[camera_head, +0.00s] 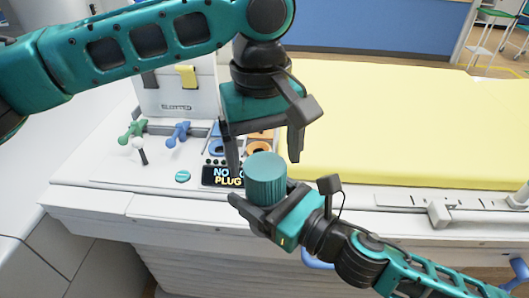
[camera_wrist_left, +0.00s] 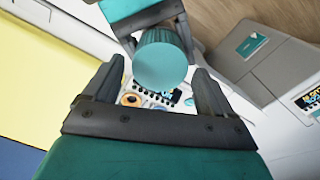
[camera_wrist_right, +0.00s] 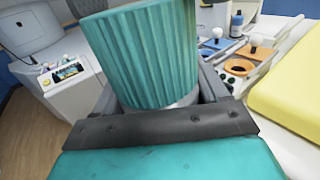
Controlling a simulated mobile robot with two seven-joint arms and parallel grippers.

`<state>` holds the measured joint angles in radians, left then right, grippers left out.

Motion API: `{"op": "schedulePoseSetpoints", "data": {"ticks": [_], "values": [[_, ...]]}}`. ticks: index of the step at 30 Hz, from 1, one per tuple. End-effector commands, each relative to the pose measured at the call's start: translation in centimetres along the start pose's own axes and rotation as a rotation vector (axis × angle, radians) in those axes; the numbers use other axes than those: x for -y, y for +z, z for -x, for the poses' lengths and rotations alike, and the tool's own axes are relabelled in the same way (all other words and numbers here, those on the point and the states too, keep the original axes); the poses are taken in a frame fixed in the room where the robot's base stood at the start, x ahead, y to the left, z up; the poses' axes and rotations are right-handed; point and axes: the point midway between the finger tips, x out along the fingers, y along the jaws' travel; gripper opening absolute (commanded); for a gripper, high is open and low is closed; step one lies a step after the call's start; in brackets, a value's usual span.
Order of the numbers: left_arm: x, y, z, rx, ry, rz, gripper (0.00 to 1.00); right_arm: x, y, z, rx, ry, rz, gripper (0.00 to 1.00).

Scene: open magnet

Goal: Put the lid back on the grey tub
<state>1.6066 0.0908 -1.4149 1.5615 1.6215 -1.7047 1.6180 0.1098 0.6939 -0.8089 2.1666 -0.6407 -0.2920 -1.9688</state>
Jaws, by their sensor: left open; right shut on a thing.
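A teal ribbed lid (camera_head: 266,180) stands upright over my right gripper (camera_head: 264,205). In the right wrist view, the lid (camera_wrist_right: 145,55) sits over a short light-grey band of the grey tub (camera_wrist_right: 182,101), between the right fingers. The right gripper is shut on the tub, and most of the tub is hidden. I cannot tell whether the lid is fully seated. My left gripper (camera_head: 264,158) is open, pointing down just above the lid. In the left wrist view, the lid's flat round top (camera_wrist_left: 160,66) shows between and beyond the open fingertips, with no clear contact.
Below the grippers is a white counter with a dark lettered sign (camera_head: 222,176), a small teal disc (camera_head: 183,176), and green (camera_head: 132,131) and blue (camera_head: 179,134) handles. Orange and blue trays lie behind the grippers. A wide yellow pad (camera_head: 400,125) fills the right side.

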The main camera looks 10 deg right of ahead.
Motion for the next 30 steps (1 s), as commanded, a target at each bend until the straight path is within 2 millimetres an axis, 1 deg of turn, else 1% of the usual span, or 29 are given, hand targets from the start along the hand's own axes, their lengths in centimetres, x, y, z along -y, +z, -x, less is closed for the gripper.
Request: {"op": "schedulePoseSetpoints", "data": {"ticks": [1, 2, 4, 6, 15, 17, 20, 27, 30], "values": [[-0.1, -0.1, 0.7, -0.003, 0.003, 0.0, 0.8, 0.0, 0.2, 0.0, 0.005, 0.001, 0.001, 0.0], [-0.1, -0.1, 1.2, -0.004, 0.003, 0.001, 0.78, 0.0, 0.2, 0.0, 0.005, 0.001, 0.001, 0.0], [-0.1, -0.1, 2.5, -0.004, 0.003, 0.001, 0.78, 0.0, 0.2, 0.0, 0.005, 0.001, 0.001, 0.0], [-0.1, 0.0, 3.2, -0.003, 0.001, 0.0, 0.78, 0.0, 0.2, 0.0, 0.004, 0.001, 0.001, 0.0], [0.0, 0.0, 3.1, -0.001, 0.0, 0.0, 0.78, 0.0, 0.2, 0.0, 0.004, 0.001, 0.002, 0.0], [0.0, 0.0, 2.8, 0.0, 0.0, 0.0, 0.78, 0.0, 0.2, 0.0, 0.004, 0.001, 0.002, 0.0], [0.0, 0.0, 1.8, 0.001, -0.001, 0.0, 0.78, 0.0, 0.2, 0.0, 0.004, 0.001, 0.002, 0.0], [0.1, 0.0, -2.0, 0.001, -0.001, 0.0, 0.78, 0.0, 0.2, 0.0, 0.005, 0.001, 0.001, 0.0], [0.0, 0.0, -3.3, 0.0, -0.001, 0.001, 0.78, 0.0, 0.2, 0.0, 0.005, 0.001, 0.001, 0.0]]}}
